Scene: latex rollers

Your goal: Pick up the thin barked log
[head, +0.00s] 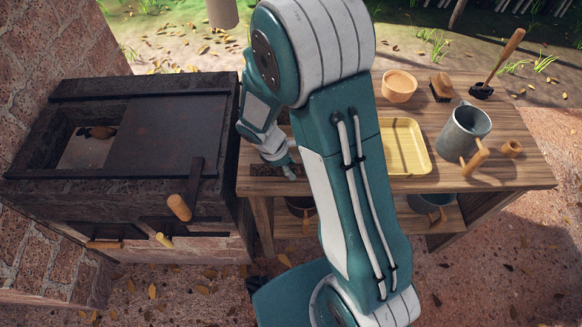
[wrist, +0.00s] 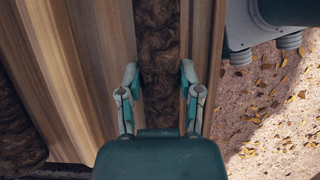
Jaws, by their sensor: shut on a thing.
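The thin barked log (wrist: 160,45) is dark brown and rough, and runs up between my fingers in the wrist view. My gripper (wrist: 160,76) has one finger on each side of it and is shut on it. In the head view my gripper (head: 290,171) is low at the left end of the wooden table, and a dark piece of the log (head: 263,171) shows beside it. My arm hides much of this area. I cannot tell whether the log touches the tabletop.
A dark stove (head: 190,130) stands close on the left, with a wooden handle (head: 179,207) sticking out. On the table (head: 510,180) are a yellow tray (head: 412,140), a metal mug (head: 463,132), a bowl (head: 399,84) and a brush (head: 441,86). A bark-like surface (wrist: 12,110) shows at the wrist view's left edge.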

